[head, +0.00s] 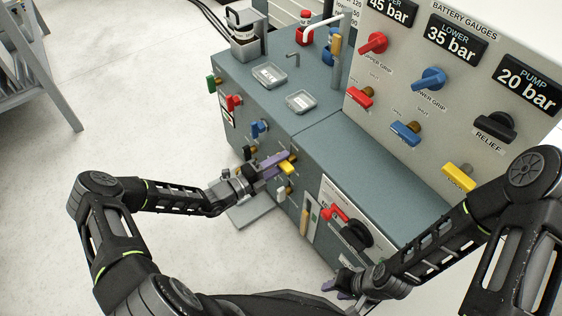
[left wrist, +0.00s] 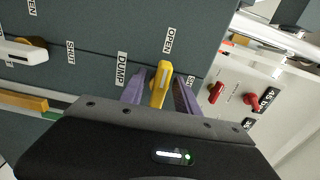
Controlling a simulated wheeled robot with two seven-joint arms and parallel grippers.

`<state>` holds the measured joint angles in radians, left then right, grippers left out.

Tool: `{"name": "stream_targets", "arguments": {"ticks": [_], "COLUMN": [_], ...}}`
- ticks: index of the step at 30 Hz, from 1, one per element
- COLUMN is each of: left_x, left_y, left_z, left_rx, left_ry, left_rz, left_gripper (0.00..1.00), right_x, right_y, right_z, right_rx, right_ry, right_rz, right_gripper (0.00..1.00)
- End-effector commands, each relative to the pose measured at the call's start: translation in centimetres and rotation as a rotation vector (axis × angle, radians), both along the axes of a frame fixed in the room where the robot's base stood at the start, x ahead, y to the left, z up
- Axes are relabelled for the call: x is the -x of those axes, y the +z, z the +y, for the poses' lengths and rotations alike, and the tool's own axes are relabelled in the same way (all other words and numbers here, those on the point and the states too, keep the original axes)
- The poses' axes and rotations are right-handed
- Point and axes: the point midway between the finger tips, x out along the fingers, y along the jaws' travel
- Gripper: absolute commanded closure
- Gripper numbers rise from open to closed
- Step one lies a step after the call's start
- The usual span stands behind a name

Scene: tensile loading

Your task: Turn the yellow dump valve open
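The yellow dump valve handle (head: 287,167) is on the front face of the grey-green cabinet. In the left wrist view the handle (left wrist: 160,84) stands between the two purple fingers of my left gripper (left wrist: 160,92), with a DUMP label to its left and an OPEN label above it. My left gripper (head: 272,167) has its fingers on either side of the handle, apart, with narrow gaps showing; contact cannot be made out. My right gripper (head: 338,289) is low in front of the cabinet, its fingers apart and empty.
Blue (head: 260,128), red (head: 233,103) and white (head: 283,192) valves share the cabinet front. A red lever (head: 335,212) is near my right gripper. The upright gauge panel (head: 405,90) carries more valves, one yellow (head: 459,177). Two small trays (head: 300,102) lie on top.

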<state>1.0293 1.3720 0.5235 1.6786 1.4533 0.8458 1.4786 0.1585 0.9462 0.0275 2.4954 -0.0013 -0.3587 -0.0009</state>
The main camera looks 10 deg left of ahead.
Motion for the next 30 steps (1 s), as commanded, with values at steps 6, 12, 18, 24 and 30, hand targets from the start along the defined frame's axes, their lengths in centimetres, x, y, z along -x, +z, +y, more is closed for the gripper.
{"name": "stream_targets", "arguments": {"ticks": [6, 12, 18, 24, 30], "left_x": [1.7, 4.3, 5.8, 5.9, 5.9], "left_y": [0.1, 0.1, 0.0, 0.0, 0.0], "left_z": [1.5, 3.7, 4.9, 4.9, 4.9], "left_rx": [-0.001, -0.001, 0.000, 0.000, 0.001], "left_ry": [0.003, 0.003, 0.001, 0.000, 0.000], "left_rz": [0.002, 0.002, 0.001, 0.001, 0.001], "left_gripper": [0.62, 0.62, 0.62, 0.62, 0.62], "right_x": [0.0, 0.0, 0.0, 0.0, 0.0], "right_y": [0.4, 0.8, 0.9, 0.9, 0.9], "right_z": [0.0, 0.0, 0.0, 0.0, 0.0], "right_rx": [0.000, 0.000, 0.000, 0.000, 0.000], "right_ry": [0.000, 0.001, 0.001, 0.001, 0.001], "right_rz": [0.000, 0.000, 0.000, 0.000, 0.000], "right_gripper": [0.64, 0.64, 0.64, 0.64, 0.64]}}
